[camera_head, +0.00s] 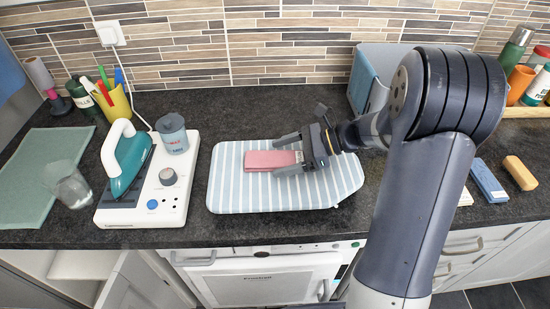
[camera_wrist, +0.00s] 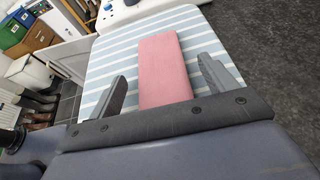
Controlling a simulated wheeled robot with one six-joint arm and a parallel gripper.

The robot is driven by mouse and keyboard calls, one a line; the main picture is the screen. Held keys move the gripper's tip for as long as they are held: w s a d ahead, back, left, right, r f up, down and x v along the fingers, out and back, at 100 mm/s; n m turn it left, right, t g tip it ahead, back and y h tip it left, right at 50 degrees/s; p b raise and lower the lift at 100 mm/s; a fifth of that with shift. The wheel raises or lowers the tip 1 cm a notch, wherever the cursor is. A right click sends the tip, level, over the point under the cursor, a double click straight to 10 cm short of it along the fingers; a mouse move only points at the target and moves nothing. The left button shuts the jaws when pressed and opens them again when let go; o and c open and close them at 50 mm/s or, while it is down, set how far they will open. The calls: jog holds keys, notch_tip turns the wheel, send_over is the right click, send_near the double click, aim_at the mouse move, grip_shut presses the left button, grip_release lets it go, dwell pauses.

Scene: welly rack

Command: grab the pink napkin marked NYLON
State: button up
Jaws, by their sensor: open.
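A folded pink napkin (camera_head: 268,159) lies flat on a blue and white striped ironing pad (camera_head: 240,190) on the dark counter. I cannot read any marking on it. My gripper (camera_head: 288,155) is at the napkin's right end, its fingers open on either side of it. In the wrist view the napkin (camera_wrist: 165,68) lies between the two open fingers (camera_wrist: 163,85), with a gap to each. Its near end is hidden behind my gripper's body.
An iron (camera_head: 128,160) stands on a white station left of the pad, with a grey canister (camera_head: 172,134) on it. A glass (camera_head: 70,186) and a yellow pen cup (camera_head: 115,104) are further left. Blue and orange blocks (camera_head: 489,180) lie at the right. A grey-blue box (camera_head: 364,80) stands behind my arm.

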jog(key=shift+a+f, duration=0.15)
jog(key=shift+a, duration=0.25)
jog(key=shift+c, duration=0.2)
jog(key=c, duration=1)
